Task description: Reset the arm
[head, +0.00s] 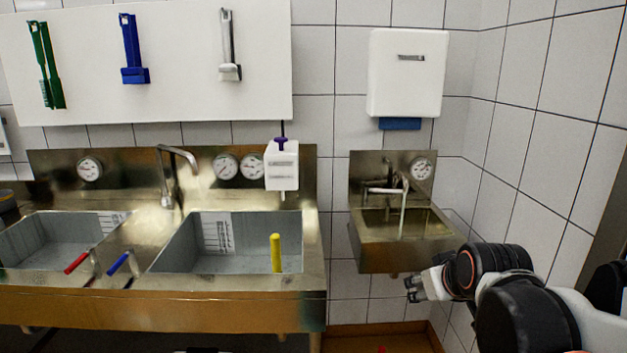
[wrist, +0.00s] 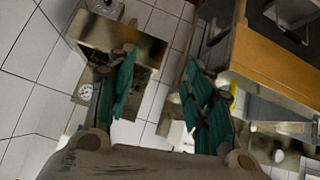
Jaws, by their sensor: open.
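My gripper (head: 412,288) is in front of the small wall sink at the lower right of the head view, at the end of my black and white arm. It points left. In the wrist view its two teal-padded fingers (wrist: 158,100) stand well apart.
A small metal hand sink (head: 372,255) hangs on the wall just beyond my gripper. A long double sink (head: 180,305) stands to the left, with a yellow-handled tool (head: 276,253) in its right basin. A white towel dispenser (head: 407,85) hangs above. Bare wall lies between the sinks.

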